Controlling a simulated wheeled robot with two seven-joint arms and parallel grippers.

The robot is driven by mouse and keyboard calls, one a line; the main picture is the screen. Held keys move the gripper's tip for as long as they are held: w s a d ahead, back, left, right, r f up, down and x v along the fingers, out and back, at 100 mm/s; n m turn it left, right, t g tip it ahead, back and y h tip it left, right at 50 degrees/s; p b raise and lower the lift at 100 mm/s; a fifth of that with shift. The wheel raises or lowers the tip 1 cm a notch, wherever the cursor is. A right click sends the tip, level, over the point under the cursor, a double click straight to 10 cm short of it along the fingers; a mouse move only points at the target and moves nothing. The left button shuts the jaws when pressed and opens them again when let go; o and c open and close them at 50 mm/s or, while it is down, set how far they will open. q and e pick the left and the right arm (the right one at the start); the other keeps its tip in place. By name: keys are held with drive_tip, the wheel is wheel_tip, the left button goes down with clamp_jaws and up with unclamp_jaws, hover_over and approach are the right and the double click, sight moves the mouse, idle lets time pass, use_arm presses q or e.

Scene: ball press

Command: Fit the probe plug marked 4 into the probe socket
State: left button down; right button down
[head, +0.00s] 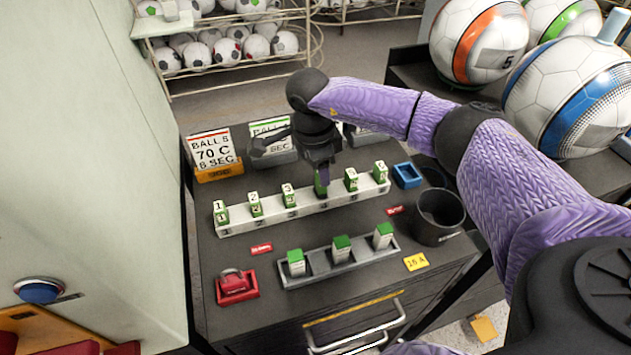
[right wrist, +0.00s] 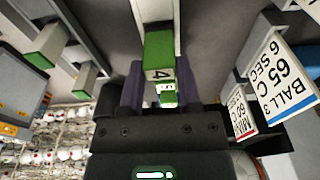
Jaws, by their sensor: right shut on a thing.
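My right gripper (head: 321,180) is shut on a green-topped plug (head: 319,190) at the fourth place of the long white rack (head: 237,228). Several other green-topped numbered plugs, such as plug 3 (head: 289,196), stand in the rack to both sides. I cannot identify the probe socket for sure. My left gripper is not in view.
A grey tray (head: 345,277) with three green-topped blocks lies in front of the rack. A blue open box (head: 407,175) and a black cup (head: 439,213) stand at the right, a red padlock (head: 235,283) at the left front. Sign cards (head: 212,150) stand behind.

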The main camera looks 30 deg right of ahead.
wheel_tip(320, 180, down, 3)
drive_tip(key=shift+r, duration=0.25)
drive_tip(key=shift+c, duration=1.5)
unclamp_jaws()
drive_tip(key=shift+r, duration=0.1)
use_arm(q)
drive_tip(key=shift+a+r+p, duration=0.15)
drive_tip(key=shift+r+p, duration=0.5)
drive_tip(key=shift+p, duration=0.1)
use_arm(e)
wheel_tip(320, 180, up, 12)
drive_tip(key=a, duration=0.1)
drive_tip(key=shift+w+a, duration=0.2)
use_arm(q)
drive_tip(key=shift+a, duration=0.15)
